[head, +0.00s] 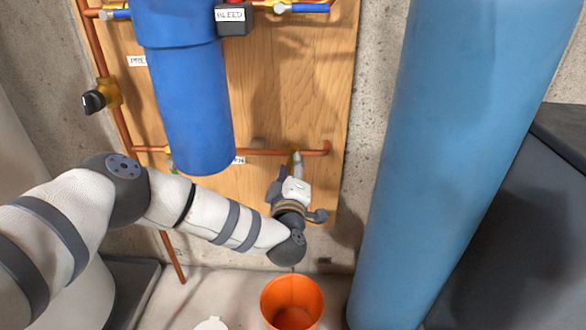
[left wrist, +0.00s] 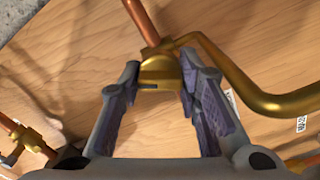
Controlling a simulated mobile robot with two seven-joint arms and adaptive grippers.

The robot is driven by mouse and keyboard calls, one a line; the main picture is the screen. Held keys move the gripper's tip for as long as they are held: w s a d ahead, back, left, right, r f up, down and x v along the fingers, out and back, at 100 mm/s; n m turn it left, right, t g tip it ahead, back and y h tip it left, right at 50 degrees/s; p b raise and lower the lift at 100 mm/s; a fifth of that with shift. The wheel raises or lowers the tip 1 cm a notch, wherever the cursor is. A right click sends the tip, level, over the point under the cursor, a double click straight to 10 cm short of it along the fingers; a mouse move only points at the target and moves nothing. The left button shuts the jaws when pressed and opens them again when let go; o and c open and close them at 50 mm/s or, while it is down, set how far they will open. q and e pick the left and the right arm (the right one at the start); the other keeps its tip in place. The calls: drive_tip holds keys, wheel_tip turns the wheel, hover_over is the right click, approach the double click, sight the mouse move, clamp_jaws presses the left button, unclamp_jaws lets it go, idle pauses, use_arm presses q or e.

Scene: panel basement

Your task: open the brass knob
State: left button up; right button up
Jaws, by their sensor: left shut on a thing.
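The brass knob (left wrist: 160,74) shows in the left wrist view, at the end of a copper pipe and beside a bent brass spout. My left gripper (left wrist: 160,82) has one finger on each side of it and is shut on it. In the head view my left gripper (head: 292,178) reaches up to the wooden board at the right end of the lower copper pipe. The gripper hides the knob there. My right gripper is not in view.
A blue filter housing (head: 190,100) hangs on the wooden board (head: 290,90), left of the gripper. A black-handled valve (head: 95,101) is further left. A large blue cylinder (head: 440,150) stands close on the right. An orange bucket (head: 292,285) stands on the floor below.

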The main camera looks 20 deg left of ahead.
use_arm(q)
drive_tip(key=shift+s+d+f+n, duration=0.1)
drive_tip(key=shift+n, duration=0.95)
drive_tip(key=shift+f+n, duration=0.1)
drive_tip(key=shift+n, duration=0.95)
drive_tip(key=o, duration=1.1)
drive_tip(key=shift+r, duration=0.1)
drive_tip(key=v, duration=0.8)
